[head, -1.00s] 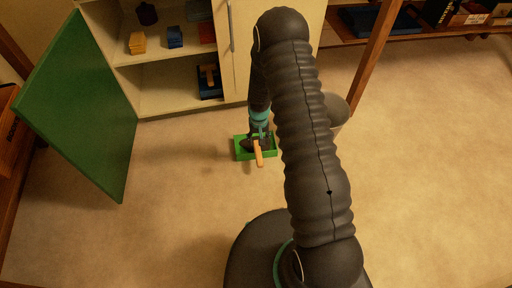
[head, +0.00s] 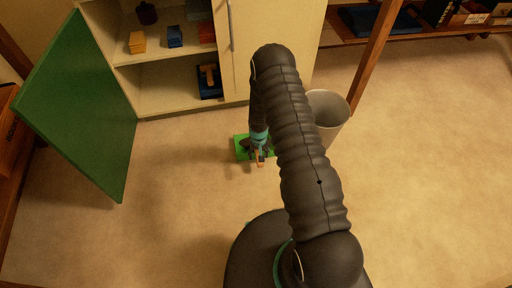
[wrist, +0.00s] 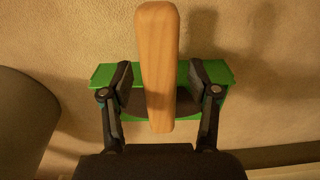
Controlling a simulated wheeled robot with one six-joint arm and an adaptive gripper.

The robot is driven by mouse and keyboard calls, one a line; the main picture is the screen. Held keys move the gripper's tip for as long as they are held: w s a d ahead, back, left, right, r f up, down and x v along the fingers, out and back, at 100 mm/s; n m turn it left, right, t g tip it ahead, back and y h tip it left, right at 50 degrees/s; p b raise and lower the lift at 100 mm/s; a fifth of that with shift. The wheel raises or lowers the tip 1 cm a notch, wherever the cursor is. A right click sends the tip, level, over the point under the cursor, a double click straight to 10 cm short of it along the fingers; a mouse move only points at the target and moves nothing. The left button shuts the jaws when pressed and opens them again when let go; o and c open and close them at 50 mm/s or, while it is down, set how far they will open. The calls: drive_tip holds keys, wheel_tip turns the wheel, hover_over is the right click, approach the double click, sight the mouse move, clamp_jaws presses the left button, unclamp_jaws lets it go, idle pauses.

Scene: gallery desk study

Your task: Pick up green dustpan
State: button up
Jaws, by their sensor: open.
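The green dustpan (head: 241,148) lies on the floor in front of the cabinet, partly hidden by my gripper in the head view. In the wrist view its green pan (wrist: 103,76) spans behind my fingers, and its wooden handle (wrist: 157,60) points toward the camera. My gripper (wrist: 159,95) is open, with one finger on each side of the handle and a gap on both sides. In the head view my gripper (head: 258,147) is over the pan, and the handle end (head: 260,160) shows just below it.
A grey bin (head: 328,112) stands right of the dustpan, close to my arm; it also shows at the left of the wrist view (wrist: 22,120). The cabinet (head: 180,90) has an open green door (head: 85,110) at left. Floor at the front left and right is clear.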

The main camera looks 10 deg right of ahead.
drive_tip(key=shift+f, duration=0.5)
clamp_jaws()
drive_tip(key=shift+r, duration=0.1)
